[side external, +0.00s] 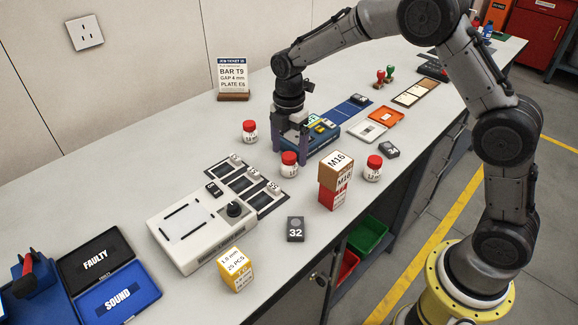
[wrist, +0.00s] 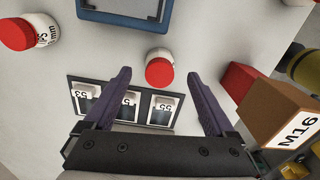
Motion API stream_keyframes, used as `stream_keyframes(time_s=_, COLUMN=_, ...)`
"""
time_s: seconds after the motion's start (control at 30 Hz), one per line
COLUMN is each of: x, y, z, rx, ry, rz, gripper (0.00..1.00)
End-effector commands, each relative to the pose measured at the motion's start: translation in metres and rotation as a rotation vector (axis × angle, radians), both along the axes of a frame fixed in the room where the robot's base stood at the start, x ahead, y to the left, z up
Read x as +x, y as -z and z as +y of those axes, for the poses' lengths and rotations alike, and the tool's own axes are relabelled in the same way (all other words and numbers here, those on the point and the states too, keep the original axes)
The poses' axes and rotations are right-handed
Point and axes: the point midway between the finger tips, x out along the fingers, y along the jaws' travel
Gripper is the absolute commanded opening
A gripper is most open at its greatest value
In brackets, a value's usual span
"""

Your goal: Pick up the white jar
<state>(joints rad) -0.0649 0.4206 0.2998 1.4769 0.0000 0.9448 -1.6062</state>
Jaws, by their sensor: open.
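Several white jars with red lids are in view. One white jar (side external: 289,170) stands upright on the bench just below my gripper (side external: 290,146). In the wrist view the red lid of this white jar (wrist: 159,72) shows between the two fingertips, with room on both sides. My gripper (wrist: 162,77) is open and empty, pointing down. A second jar (side external: 249,138) stands to the left in the side view, and it appears at the upper left of the wrist view (wrist: 46,29). A third jar (side external: 372,174) stands to the right, beyond the stacked boxes.
A brown M16 box (side external: 337,171) sits on a red box (side external: 332,198) to the right of the near jar. A blue container (side external: 325,146) stands close behind. Slots with numbered tiles (side external: 240,182) and a white device (side external: 190,228) lie to the left.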

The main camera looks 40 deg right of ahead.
Motion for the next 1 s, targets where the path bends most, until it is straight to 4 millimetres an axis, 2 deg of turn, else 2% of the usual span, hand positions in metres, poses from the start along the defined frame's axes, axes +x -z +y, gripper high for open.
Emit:
stream_keyframes(time_s=0.1, x=0.0, y=0.018, z=-0.001, rx=0.0, ry=0.0, rz=0.003, gripper=0.9)
stream_keyframes(time_s=0.2, x=0.0, y=0.026, z=0.0, rx=0.0, ry=0.0, rz=0.001, gripper=0.9)
stream_keyframes(time_s=0.47, x=0.001, y=0.029, z=0.0, rx=0.0, ry=0.001, rz=-0.001, gripper=0.9)
stream_keyframes(time_s=0.57, x=0.001, y=0.029, z=0.0, rx=0.0, ry=0.0, rz=-0.001, gripper=0.75)
stream_keyframes(time_s=0.9, x=0.001, y=0.028, z=0.0, rx=0.0, ry=0.0, rz=-0.001, gripper=0.14)
stream_keyframes(time_s=1.0, x=0.001, y=0.028, z=0.0, rx=0.0, ry=0.0, rz=-0.001, gripper=0.0)
